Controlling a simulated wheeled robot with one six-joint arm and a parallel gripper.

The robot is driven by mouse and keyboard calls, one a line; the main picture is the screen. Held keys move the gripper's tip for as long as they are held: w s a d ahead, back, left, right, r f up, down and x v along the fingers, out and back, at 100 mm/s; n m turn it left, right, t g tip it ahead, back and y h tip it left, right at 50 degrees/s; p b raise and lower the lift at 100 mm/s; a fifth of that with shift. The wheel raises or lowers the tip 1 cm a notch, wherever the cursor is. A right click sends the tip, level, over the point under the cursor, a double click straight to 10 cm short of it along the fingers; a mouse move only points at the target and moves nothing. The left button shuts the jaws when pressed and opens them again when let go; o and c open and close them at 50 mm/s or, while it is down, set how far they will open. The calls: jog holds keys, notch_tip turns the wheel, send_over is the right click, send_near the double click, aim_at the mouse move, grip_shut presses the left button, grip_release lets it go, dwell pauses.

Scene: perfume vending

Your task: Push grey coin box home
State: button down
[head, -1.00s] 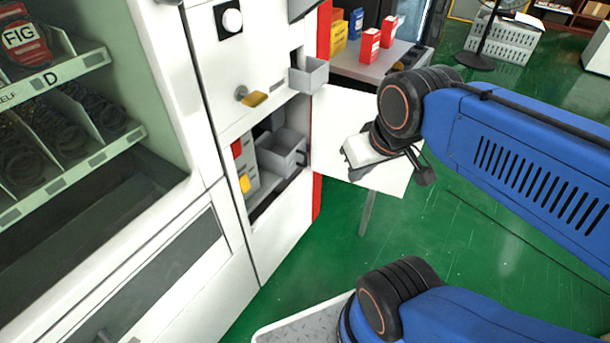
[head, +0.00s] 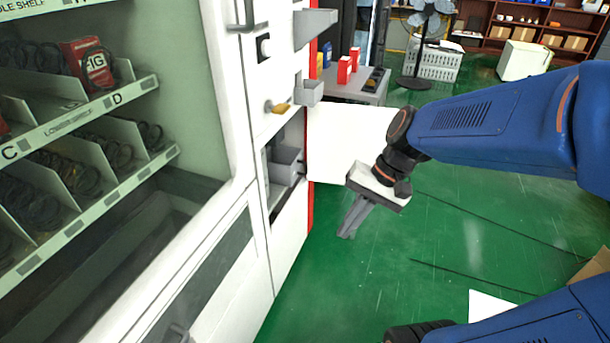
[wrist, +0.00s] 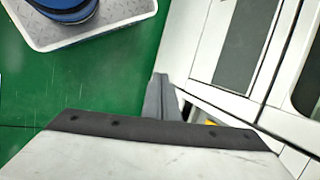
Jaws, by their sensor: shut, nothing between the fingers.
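The grey coin box (head: 287,163) sits in the open lower compartment of the white vending machine (head: 288,243), with part of it projecting toward the opening. My gripper (head: 348,235) is shut and empty, with its fingers pointing down over the green floor. It is to the right of the compartment and apart from the coin box. In the wrist view the closed fingers (wrist: 158,98) show beside the machine's front. The coin box cannot be made out in the wrist view.
The compartment's white door (head: 345,140) stands open behind my gripper. A small grey cup (head: 312,92) and a brass-coloured knob or key (head: 277,107) jut from the machine above. A grey table (head: 350,90) with red boxes stands behind.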

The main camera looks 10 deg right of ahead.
jog(key=w+a+f+m+y, duration=0.2)
jog(key=w+m+y, duration=0.25)
jog(key=w, duration=0.35)
jog(key=m+t+y, duration=0.5)
jog(key=m+t, duration=0.6)
jog(key=m, duration=0.5)
send_near(295, 171)
jog(key=shift+n, duration=0.25)
jog(key=x, duration=0.6)
jog(key=shift+w+f, duration=0.15)
jog(key=shift+w, duration=0.15)
jog(key=shift+x, duration=3.2)
jog(key=shift+f, duration=0.2)
